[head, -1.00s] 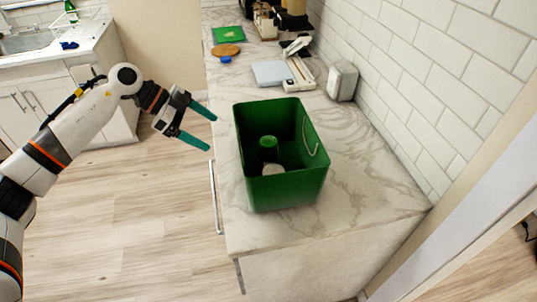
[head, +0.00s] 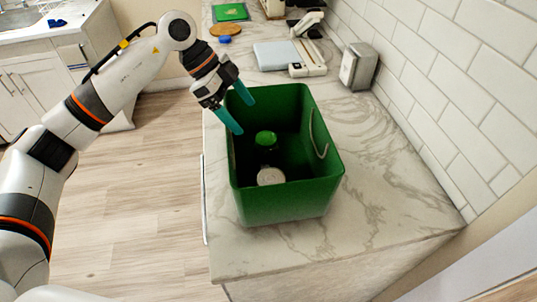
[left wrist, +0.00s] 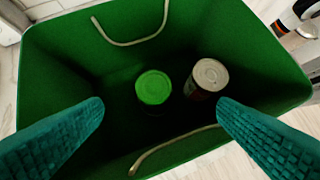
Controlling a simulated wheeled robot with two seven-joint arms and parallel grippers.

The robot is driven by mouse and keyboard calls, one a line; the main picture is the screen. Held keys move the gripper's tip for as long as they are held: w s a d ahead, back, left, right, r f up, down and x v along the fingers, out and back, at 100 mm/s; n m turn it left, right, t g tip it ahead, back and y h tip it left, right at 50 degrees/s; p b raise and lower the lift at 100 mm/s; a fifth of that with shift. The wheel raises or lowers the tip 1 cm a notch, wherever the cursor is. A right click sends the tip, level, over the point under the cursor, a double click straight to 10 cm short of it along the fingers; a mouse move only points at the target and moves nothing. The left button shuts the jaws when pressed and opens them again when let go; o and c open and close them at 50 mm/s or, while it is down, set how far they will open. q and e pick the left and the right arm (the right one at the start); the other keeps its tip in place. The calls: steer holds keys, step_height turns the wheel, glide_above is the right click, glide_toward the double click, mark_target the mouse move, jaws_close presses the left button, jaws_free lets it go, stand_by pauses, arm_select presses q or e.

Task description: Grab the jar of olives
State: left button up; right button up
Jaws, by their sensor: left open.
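A green bin (head: 290,208) stands on the marble counter. Inside it are a jar with a green lid (head: 266,138) and a can with a pale top (head: 270,177). I cannot read a label on the jar, so I cannot confirm that it holds olives. My left gripper (head: 241,113) is open and empty at the bin's left rim, its teal fingers pointing down toward the opening. In the left wrist view the green lid (left wrist: 153,87) lies between and beyond the fingers, with the can (left wrist: 208,77) to its right. My right gripper is not in view.
The bin's walls surround the jar, and rope handles (head: 318,135) hang on its sides. A metal napkin holder (head: 358,66) and a white scale-like device (head: 285,56) stand behind. A tiled wall (head: 440,90) is at right. Bare counter (head: 385,190) lies right of the bin.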

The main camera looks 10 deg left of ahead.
mark_target(263, 138)
arm_select(q)
steer(key=x, duration=0.4)
steer(key=w+p+x, duration=0.1)
steer(key=x, duration=0.2)
steer(key=shift+a+f, duration=0.1)
steer(key=shift+a, duration=0.15)
steer(key=shift+d+f, duration=0.3)
steer(key=shift+f, duration=0.25)
steer(key=p+x, duration=0.2)
steer(key=x, duration=0.2)
steer(key=shift+s+d+f, duration=0.1)
steer(key=shift+d+f, duration=0.2)
steer(key=shift+f, duration=0.25)
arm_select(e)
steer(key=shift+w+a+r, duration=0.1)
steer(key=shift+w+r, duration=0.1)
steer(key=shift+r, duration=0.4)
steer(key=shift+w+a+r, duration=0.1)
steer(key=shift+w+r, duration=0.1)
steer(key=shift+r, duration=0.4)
arm_select(q)
steer(key=shift+c, duration=0.3)
steer(key=shift+r, duration=0.15)
steer(key=c, duration=1.3)
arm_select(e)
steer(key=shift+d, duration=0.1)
